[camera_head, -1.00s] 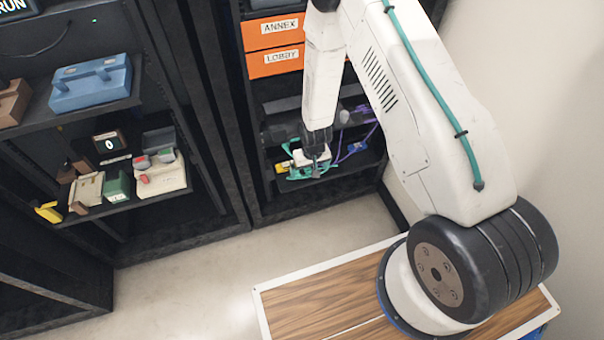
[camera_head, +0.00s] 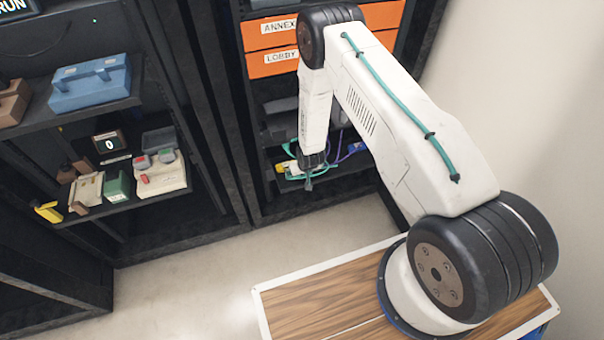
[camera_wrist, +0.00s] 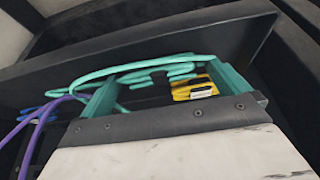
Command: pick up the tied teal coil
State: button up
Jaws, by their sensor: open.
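The teal coil (camera_wrist: 135,68) lies on a dark shelf in the wrist view, its loops stretched sideways with a dark tie near the middle. My gripper (camera_wrist: 165,78) is open, with its two teal fingers apart on either side of the coil's middle part. No grip on the coil shows. In the head view my gripper (camera_head: 309,182) is low at the rack shelf, and the teal coil (camera_head: 288,150) shows only in part behind it.
A yellow item (camera_wrist: 195,89) lies close by the right finger. Purple cable (camera_wrist: 58,100) and blue cable (camera_wrist: 38,112) lie to the left. Orange drawers (camera_head: 270,66) are above the shelf. A dark shelf edge (camera_wrist: 150,40) runs behind the coil.

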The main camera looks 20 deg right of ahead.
jog(key=c, duration=0.9)
jog(key=shift+r, duration=0.15)
